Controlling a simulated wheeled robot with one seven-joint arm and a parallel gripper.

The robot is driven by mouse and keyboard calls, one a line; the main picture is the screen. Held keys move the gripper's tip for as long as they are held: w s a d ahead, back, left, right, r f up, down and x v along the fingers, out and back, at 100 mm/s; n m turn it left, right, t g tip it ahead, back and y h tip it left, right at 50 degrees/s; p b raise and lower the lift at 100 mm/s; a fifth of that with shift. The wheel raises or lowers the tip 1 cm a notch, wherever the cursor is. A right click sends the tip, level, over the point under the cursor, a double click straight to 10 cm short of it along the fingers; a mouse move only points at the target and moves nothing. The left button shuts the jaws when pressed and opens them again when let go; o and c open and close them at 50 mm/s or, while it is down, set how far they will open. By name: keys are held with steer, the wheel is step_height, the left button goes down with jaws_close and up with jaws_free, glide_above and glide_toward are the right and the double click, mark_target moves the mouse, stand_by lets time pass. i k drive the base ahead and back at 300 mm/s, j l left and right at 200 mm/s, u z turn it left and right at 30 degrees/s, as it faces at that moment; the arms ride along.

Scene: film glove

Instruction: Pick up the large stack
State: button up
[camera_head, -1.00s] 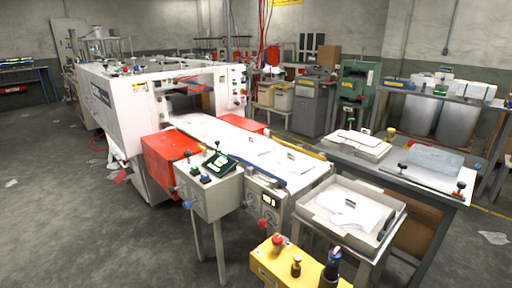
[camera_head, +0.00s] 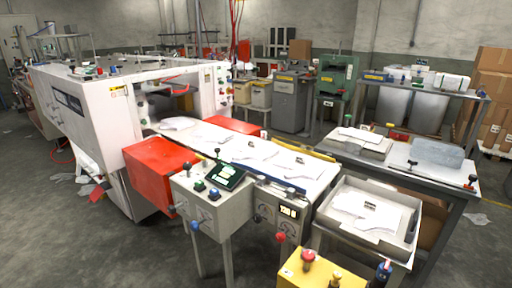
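White film gloves lie in a pile in a grey tray (camera_head: 338,240) at the front right; a pile of white sheets (camera_head: 368,212) shows inside it with a small dark label. Another flat stack (camera_head: 358,140) of pale sheets lies on the table at the right. More white glove sheets (camera_head: 255,152) lie spread along the machine's conveyor. I cannot tell for certain which pile is the large stack. My gripper is not in view.
A white machine (camera_head: 85,103) with red guards (camera_head: 155,172) fills the left. A control box (camera_head: 208,190) and a yellow box with knobs (camera_head: 315,272) stand in front. A grey table (camera_head: 400,165) bears a translucent block (camera_head: 437,153). Open floor lies at the lower left.

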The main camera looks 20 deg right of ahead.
mark_target(247, 148)
steer(key=i+j+z, duration=0.1)
steer(key=i+j, duration=0.15)
steer(key=i+j+z, duration=0.15)
steer(key=j, duration=0.3)
steer(key=i+j+z, duration=0.1)
steer(key=i+j, duration=0.25)
steer(key=i+j+z, duration=0.15)
steer(key=j, duration=0.3)
steer(key=i+j+z, duration=0.1)
steer(key=i+j, duration=0.15)
steer(key=j, duration=0.2)
steer(key=i+j+z, duration=0.2)
steer(key=i+j, duration=0.25)
steer(key=i+j+z, duration=0.2)
steer(key=i+j, duration=0.25)
steer(key=j, duration=0.15)
steer(key=i+j+u, duration=0.1)
steer(key=j, duration=0.2)
steer(key=i+j+u, duration=0.1)
steer(key=i+l+z, duration=0.2)
steer(key=i+l, duration=0.1)
steer(key=i, duration=0.1)
